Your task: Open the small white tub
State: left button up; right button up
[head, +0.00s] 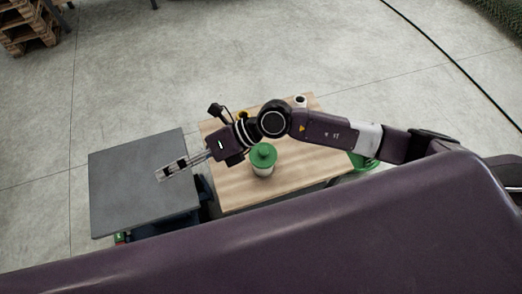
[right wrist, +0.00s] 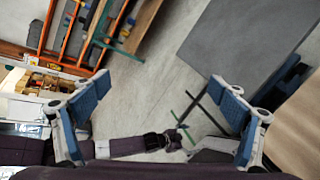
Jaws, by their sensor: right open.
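A white tub with a green lid (head: 264,158) stands upright on the wooden table, with its lid on. A smaller white item (head: 300,101) stands at the table's far edge, partly behind my right arm; I cannot tell whether it is a tub. My right gripper (head: 172,172) is over the grey tabletop, left of the green-lidded container and apart from it. In the right wrist view my right gripper (right wrist: 160,105) has its fingers wide apart with nothing between them. My left gripper does not show.
The wooden table (head: 235,190) adjoins a bare dark grey tabletop (head: 120,185). A green object (head: 366,162) is at the table's right end, partly hidden by my arm. Small yellow and dark items lie behind my wrist. Pallets (head: 25,28) stand far back left; the floor between is clear.

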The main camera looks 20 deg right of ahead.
jog(key=w+d+f+n+h, duration=0.25)
jog(key=d+f+h, duration=0.35)
jog(key=d+f, duration=0.4)
jog(key=n+h, duration=0.1)
jog(key=h, duration=0.4)
send_over(264, 151)
jog(key=shift+s+d+f+t, duration=0.15)
jog(key=shift+s+f, duration=0.1)
jog(key=shift+f, duration=0.35)
jog(key=shift+s+d+f+t, duration=0.1)
jog(key=shift+s+f+t, duration=0.1)
jog(key=shift+f, duration=0.4)
jog(key=shift+w+a+f+p, duration=0.1)
jog(key=shift+w+f+p, duration=0.15)
jog(key=shift+f, duration=0.95)
jog(key=shift+w+a+f+p, duration=0.1)
jog(key=shift+w+f+p, duration=0.15)
jog(key=shift+f, duration=1)
jog(key=shift+w+a+f+p, duration=0.15)
jog(key=shift+f+p, duration=0.1)
jog(key=shift+f, duration=0.95)
jog(key=shift+d, duration=0.1)
jog(key=c, duration=1.4)
jog(key=shift+s, duration=0.15)
jog(key=shift+c, duration=1.3)
